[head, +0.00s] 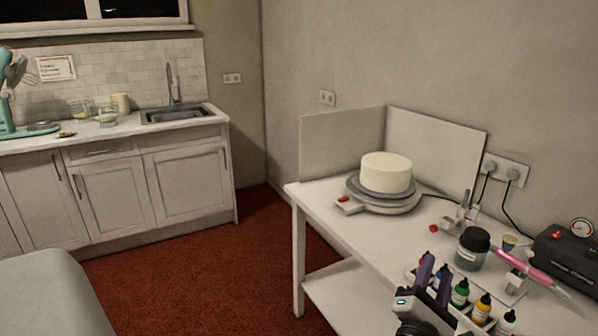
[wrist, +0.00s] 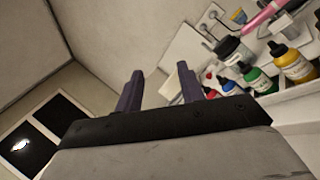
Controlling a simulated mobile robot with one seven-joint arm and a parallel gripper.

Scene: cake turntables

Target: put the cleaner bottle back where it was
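My gripper (head: 437,264) is at the front of the white table, beside the bottle rack. I cannot tell for sure which container is the cleaner bottle. A clear jar with a black lid (head: 472,250) stands upright on the table behind the rack; it also shows in the wrist view (wrist: 231,50). The rack holds several small bottles, among them a green one (head: 460,294) and a yellow one (head: 482,308). My gripper covers part of the rack.
A cream cake (head: 386,172) sits on a grey turntable (head: 362,204) at the table's far end, before white splash panels (head: 432,147). A pink airbrush (head: 521,264) and a black compressor (head: 568,254) are at the right.

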